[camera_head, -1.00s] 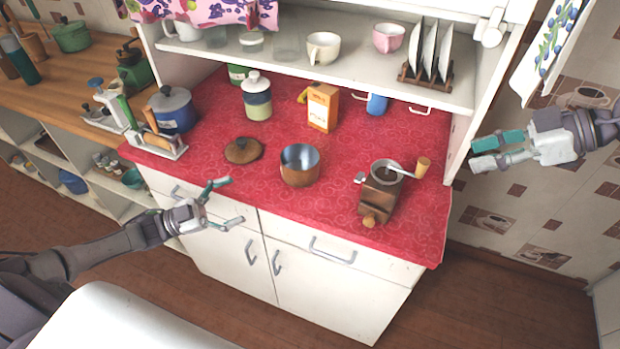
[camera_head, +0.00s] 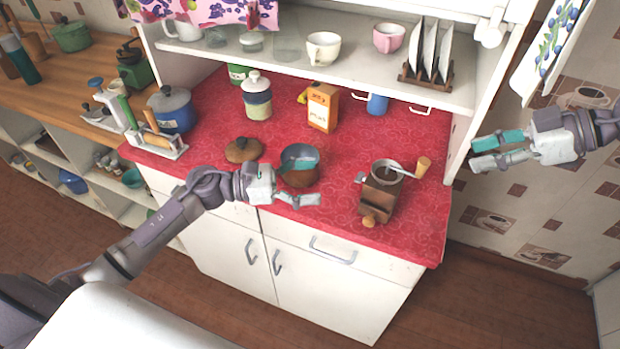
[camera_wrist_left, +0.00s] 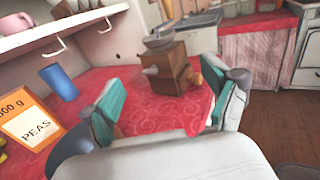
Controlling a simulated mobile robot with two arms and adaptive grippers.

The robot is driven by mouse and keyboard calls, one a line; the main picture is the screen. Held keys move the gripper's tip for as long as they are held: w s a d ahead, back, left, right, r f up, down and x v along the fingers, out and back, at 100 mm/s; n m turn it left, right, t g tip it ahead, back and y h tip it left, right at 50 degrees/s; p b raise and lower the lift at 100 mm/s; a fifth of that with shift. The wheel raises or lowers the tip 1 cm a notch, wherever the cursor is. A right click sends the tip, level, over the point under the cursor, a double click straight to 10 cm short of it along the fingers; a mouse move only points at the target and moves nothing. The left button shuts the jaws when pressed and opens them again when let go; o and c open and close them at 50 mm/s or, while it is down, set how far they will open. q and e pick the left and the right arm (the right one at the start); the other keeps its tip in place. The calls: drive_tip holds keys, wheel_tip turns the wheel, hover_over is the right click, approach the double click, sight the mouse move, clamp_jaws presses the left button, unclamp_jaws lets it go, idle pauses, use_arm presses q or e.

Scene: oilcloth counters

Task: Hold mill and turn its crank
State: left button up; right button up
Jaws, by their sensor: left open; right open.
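The mill (camera_head: 378,196) is a brown wooden box with a metal bowl on top. It stands upright on the red counter, right of centre. Its crank (camera_head: 405,170) reaches out to the right and ends in a wooden knob (camera_head: 424,163). The mill also shows in the left wrist view (camera_wrist_left: 172,70), beyond the fingers. My left gripper (camera_head: 307,180) is open and empty, left of the mill and apart from it; in the head view it partly covers the pot. My right gripper (camera_head: 484,152) is open and empty, right of the mill beside the cabinet's side.
A box of peas (camera_head: 322,106) and a blue mug (camera_head: 377,104) stand behind. A shelf (camera_head: 290,66) with cups overhangs the back. The counter's front right is clear.

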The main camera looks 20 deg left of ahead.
sight(385, 175)
use_arm(q)
drive_tip(key=x, duration=1.4)
drive_tip(key=shift+a, duration=0.1)
drive_tip(key=shift+s, duration=0.1)
